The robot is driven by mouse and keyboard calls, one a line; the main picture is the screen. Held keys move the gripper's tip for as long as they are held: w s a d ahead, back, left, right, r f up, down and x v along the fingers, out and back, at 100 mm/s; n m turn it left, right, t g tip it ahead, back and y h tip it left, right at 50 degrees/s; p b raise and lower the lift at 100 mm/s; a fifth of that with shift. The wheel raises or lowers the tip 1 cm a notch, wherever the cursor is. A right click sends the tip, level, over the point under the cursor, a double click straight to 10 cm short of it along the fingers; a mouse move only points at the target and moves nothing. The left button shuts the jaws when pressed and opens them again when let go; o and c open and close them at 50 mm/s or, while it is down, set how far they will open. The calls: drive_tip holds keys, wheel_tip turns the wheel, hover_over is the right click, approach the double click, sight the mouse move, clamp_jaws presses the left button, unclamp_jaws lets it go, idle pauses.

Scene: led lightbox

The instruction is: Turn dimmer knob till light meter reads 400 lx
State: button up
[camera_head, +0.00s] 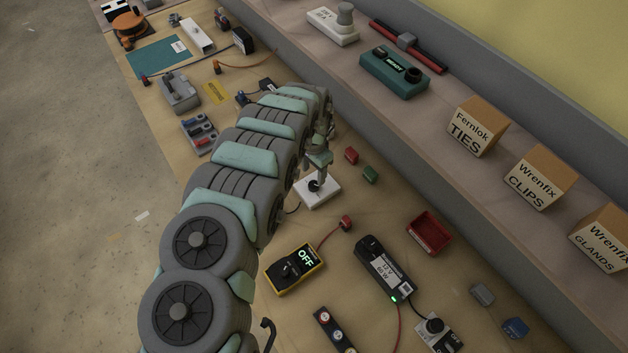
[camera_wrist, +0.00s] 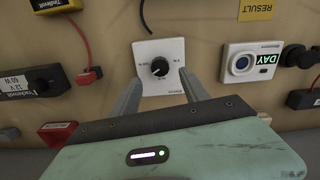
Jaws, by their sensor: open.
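The dimmer is a white square plate with a round black knob (camera_wrist: 160,67) and small printed marks around it. In the head view the dimmer plate (camera_head: 322,194) lies on the bench under my gripper (camera_head: 318,178). In the wrist view my gripper (camera_wrist: 160,80) is open, one finger on each side of the knob, with gaps between fingers and knob; whether the tips touch the plate I cannot tell. No display with a lux number is readable. A yellow meter (camera_head: 295,269) with its own dial shows "OFF"; I cannot tell whether it is the light meter.
A white device (camera_wrist: 251,62) with a blue round part reads "DAY". A black 12 V 60 W unit (camera_head: 383,268) and red tray (camera_head: 430,232) lie nearby. Red (camera_head: 351,155) and green (camera_head: 370,174) blocks sit close to the dimmer.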

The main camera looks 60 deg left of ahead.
sight(314, 184)
drive_tip(key=shift+f, duration=3.05)
drive_tip(key=shift+c, duration=0.2)
clamp_jaws()
